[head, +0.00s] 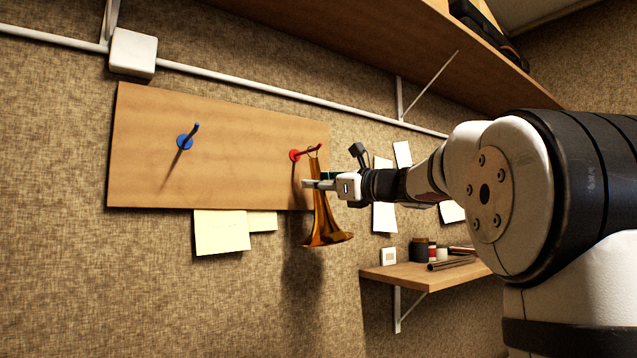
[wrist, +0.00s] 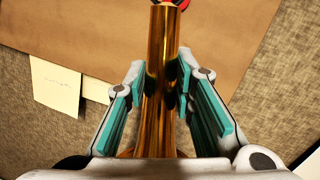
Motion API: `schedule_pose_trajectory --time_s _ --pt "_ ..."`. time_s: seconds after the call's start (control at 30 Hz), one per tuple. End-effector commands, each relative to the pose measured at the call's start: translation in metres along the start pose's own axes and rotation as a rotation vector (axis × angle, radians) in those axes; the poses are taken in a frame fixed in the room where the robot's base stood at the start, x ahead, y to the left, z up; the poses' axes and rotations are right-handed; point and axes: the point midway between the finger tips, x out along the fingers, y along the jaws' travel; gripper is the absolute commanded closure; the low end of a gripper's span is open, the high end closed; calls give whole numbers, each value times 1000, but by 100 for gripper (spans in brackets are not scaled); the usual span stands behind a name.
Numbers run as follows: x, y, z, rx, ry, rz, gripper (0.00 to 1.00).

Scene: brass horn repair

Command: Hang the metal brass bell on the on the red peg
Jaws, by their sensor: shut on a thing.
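The brass bell (head: 323,222) hangs upright with its flared mouth down, in front of the right end of a wooden board. The red peg (head: 308,152) sticks out from the board at the bell's top. A small ring at the bell's top overlaps the peg in the head view; I cannot tell for sure whether the peg passes through it. My gripper (head: 314,183) is shut on the upper neck of the bell. In the wrist view the bell's neck (wrist: 160,75) runs between the teal-padded fingers (wrist: 158,90), with the red peg (wrist: 178,3) at the top edge.
The wooden board (head: 240,150) also bears a blue peg (head: 185,142) at left, which is empty. Paper notes (head: 222,232) are below the board. A small shelf (head: 425,273) with jars and tubes is at lower right. A larger shelf (head: 400,50) is overhead.

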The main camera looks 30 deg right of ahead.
Motion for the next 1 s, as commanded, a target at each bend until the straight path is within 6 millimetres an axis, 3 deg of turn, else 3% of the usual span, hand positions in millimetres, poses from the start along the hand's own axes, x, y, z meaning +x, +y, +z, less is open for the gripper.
schedule_pose_trajectory --time_s 0.4,0.43,0.5,1.0 --pt "0 0 1 -1 -1 0 100" --pt "0 0 1 -1 -1 0 70" --pt "0 0 0 -1 -1 0 54" --pt "-1 0 0 0 0 -1 53"
